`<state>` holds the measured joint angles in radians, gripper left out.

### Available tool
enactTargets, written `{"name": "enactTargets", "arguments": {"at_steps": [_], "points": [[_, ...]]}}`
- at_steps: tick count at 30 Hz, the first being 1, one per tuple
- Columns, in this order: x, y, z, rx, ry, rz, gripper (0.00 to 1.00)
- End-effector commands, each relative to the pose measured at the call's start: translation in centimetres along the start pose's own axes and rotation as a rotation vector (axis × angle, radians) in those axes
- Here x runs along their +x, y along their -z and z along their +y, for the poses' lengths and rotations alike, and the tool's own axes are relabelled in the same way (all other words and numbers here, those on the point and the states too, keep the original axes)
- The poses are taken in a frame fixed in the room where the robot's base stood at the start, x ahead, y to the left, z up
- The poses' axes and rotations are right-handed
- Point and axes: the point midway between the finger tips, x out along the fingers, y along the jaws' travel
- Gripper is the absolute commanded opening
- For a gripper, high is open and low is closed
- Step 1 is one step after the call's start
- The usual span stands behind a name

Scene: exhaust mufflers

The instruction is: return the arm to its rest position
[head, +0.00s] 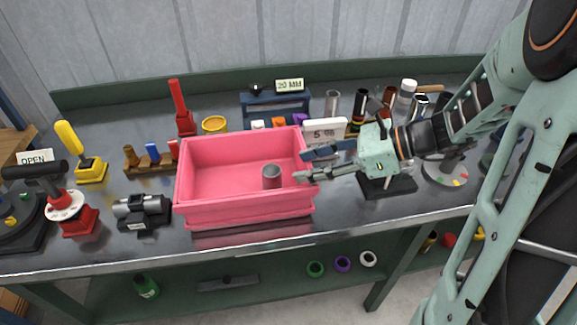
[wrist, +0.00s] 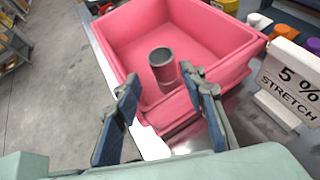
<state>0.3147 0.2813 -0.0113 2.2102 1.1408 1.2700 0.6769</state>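My gripper (head: 302,164) is at the right side of the pink bin, a little above its right wall. It is open, and nothing is between its fingers. In the wrist view the two blue-padded fingers (wrist: 164,93) stand wide apart, pointing at the bin. My arm reaches in from the right of the head view. The pink bin (head: 245,213) stands on the metal bench. A grey metal cylinder (head: 271,177) stands upright inside it, near the right end; it also shows in the wrist view (wrist: 162,68), beyond the fingertips and apart from them.
A "5 %" stretch sign (head: 324,130) stands close behind my gripper. Several tubes and bottles stand at the back right, near my forearm. Bare bench (head: 350,205) lies right of the bin.

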Motion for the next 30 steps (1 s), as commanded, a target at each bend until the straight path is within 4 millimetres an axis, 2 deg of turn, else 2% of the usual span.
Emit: {"name": "enactTargets", "arguments": {"at_steps": [3, 6, 23, 26, 29, 30], "points": [[-1.4, -0.1, -0.1, -0.001, 0.002, 0.0, 0.38], [-2.0, 0.0, 0.0, -0.001, 0.001, 0.001, 0.38], [-2.1, -0.1, -0.3, -0.005, 0.005, 0.006, 0.38], [-2.4, -0.6, -1.8, -0.021, 0.037, 0.036, 0.38], [-3.2, -2.0, -5.0, -0.053, 0.107, 0.09, 0.38], [-3.7, -2.9, -6.6, -0.069, 0.147, 0.115, 0.38]]}}
